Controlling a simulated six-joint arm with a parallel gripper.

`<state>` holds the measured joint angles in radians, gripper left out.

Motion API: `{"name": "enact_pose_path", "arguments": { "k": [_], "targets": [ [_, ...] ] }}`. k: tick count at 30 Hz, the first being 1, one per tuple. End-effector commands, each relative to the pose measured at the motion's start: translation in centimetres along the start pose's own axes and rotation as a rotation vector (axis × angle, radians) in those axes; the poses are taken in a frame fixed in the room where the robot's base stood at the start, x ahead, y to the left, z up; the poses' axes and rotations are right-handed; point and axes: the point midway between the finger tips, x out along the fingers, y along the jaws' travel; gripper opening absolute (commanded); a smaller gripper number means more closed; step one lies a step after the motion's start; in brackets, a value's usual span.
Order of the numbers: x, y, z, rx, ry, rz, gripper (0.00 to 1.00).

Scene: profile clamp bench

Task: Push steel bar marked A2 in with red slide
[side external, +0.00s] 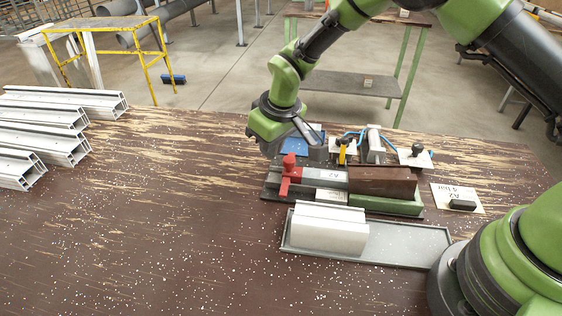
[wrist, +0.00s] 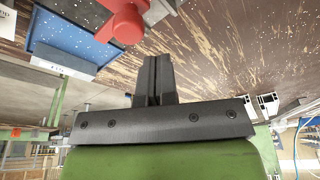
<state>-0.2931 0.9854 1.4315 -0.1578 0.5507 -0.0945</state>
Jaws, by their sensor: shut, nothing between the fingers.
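The red slide (side external: 288,174) stands upright at the left end of the clamp fixture. The steel bar marked A2 (side external: 325,178) is a grey bar just right of the slide, lying along the fixture beside a brown block (side external: 383,182). In the wrist view the red slide (wrist: 126,22) shows at the top, with a grey piece, likely the bar's end, to its right (wrist: 158,10). My gripper (side external: 307,133) is above and behind the slide, apart from it. In the wrist view its fingers (wrist: 153,68) are shut and empty.
A green block (side external: 385,204) lines the fixture's front. A grey tray (side external: 405,243) with a white profile (side external: 328,230) lies in front. A blue tray (side external: 300,141) and small valves stand behind. A marked card (side external: 457,198) lies right. White profiles (side external: 45,130) are stacked left; the table between is clear.

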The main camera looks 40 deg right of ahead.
Motion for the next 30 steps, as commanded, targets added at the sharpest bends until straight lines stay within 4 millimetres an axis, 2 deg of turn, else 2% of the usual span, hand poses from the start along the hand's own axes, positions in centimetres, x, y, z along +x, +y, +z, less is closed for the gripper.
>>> {"name": "enact_pose_path", "arguments": {
  "k": [15, 28, 30],
  "targets": [
    [-4.0, -0.4, -1.7, -0.001, 0.003, 0.000, 0.00],
    [-4.6, -0.4, -1.9, 0.001, 0.001, 0.000, 0.00],
    [-5.2, -0.3, -1.9, 0.009, 0.007, -0.001, 0.00]
  ]
}}
